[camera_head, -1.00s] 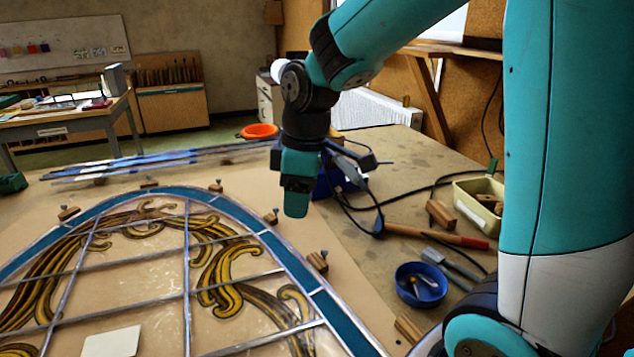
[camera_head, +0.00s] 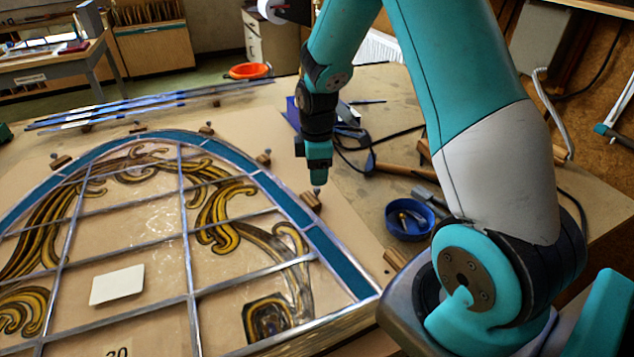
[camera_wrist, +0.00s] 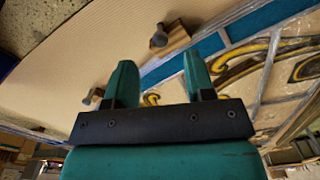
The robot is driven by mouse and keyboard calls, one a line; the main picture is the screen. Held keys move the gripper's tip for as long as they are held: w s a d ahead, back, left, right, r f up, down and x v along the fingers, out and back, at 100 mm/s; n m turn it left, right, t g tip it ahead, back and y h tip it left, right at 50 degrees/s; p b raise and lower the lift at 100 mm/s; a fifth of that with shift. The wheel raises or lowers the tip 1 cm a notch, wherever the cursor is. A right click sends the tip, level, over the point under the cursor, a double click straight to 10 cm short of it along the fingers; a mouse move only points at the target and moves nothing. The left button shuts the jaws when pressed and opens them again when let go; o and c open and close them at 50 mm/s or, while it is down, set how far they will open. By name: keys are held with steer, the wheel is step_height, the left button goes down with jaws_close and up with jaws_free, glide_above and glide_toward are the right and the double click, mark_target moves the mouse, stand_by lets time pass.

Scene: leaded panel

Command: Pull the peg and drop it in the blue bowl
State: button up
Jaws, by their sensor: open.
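Several small grey-headed pegs stand in wooden blocks along the edge of the leaded panel (camera_head: 290,208). My gripper (camera_head: 318,178) is right above the right-hand peg (camera_head: 317,192) and its block (camera_head: 311,202). In the wrist view my gripper's fingers (camera_wrist: 161,72) are apart with nothing between them. A peg (camera_wrist: 159,37) and its wooden block (camera_wrist: 172,40) lie just beyond the fingertips, roughly in line with the gap. Another peg (camera_wrist: 94,96) shows beside the left finger. The blue bowl (camera_head: 409,219), holding small pieces, stands right of the panel.
A wooden-handled hammer (camera_head: 400,172) and a black cable (camera_head: 395,135) lie behind the bowl. Another wooden block (camera_head: 394,258) sits near the panel's lower right corner. A white card (camera_head: 117,285) lies on the panel. An orange bowl (camera_head: 249,71) is in the background.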

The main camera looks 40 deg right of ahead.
mark_target(317, 188)
steer(key=shift+f, duration=2.5)
jaws_close()
steer(key=c, duration=0.7)
jaws_free()
jaws_close()
steer(key=shift+c, duration=0.7)
jaws_free()
jaws_close()
steer(key=shift+r+p, duration=0.1)
steer(key=shift+p, duration=0.2)
steer(key=shift+r+p, duration=1.4)
steer(key=shift+r, duration=0.3)
